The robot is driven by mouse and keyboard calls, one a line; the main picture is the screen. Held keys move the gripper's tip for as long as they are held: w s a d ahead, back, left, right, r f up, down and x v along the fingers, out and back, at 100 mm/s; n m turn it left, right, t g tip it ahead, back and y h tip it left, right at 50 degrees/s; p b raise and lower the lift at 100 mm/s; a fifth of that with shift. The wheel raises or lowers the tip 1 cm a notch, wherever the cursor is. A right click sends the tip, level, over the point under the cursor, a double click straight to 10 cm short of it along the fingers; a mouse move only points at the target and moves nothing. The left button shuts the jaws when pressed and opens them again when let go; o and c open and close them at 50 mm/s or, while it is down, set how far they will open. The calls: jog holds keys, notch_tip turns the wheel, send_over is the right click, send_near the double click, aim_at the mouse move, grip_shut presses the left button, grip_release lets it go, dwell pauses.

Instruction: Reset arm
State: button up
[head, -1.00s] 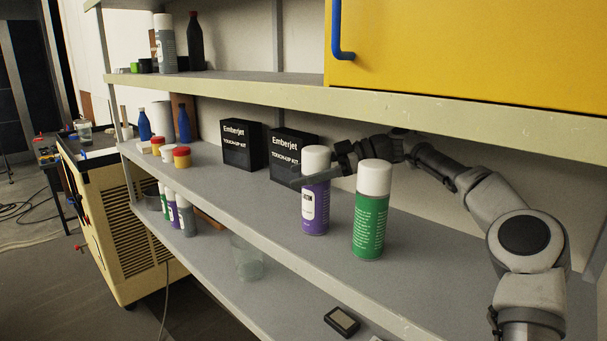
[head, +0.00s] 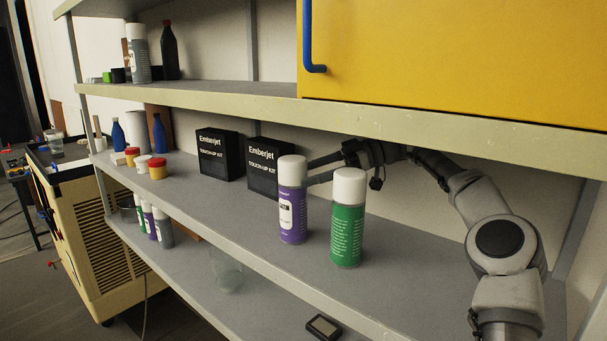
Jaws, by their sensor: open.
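My gripper (head: 312,173) is over the middle shelf, behind the purple spray can. Its two fingers point left and are spread apart, with nothing seen between them. The purple can's white cap partly covers the lower finger. My arm reaches in from the right side of the shelf. The purple spray can (head: 292,215) and a green spray can (head: 347,232) stand upright near the front of the shelf. The black touch-up kit box (head: 263,181) is just left of the fingertips; whether they touch it I cannot tell.
A second black box (head: 212,157) stands further left. The upper shelf (head: 230,92) and a yellow cabinet (head: 440,55) hang above my arm. Small jars (head: 157,170) and blue bottles (head: 159,133) are at the left end. The middle shelf (head: 215,205) is clear in front of the boxes.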

aim_at(280, 169)
jog(key=x, duration=0.6)
jog(key=shift+a+f+b, duration=0.15)
jog(key=shift+a+b, duration=0.2)
jog(key=shift+a, duration=0.05)
jog(key=r+p, duration=0.2)
jog(key=r, duration=0.1)
jog(key=shift+a+r+p, duration=0.15)
jog(key=shift+a+p, duration=0.1)
jog(key=shift+p, duration=0.05)
jog(key=shift+w+a+p, duration=0.35)
jog(key=shift+a+p, duration=0.15)
jog(key=shift+a, duration=0.2)
jog(key=shift+r, duration=0.1)
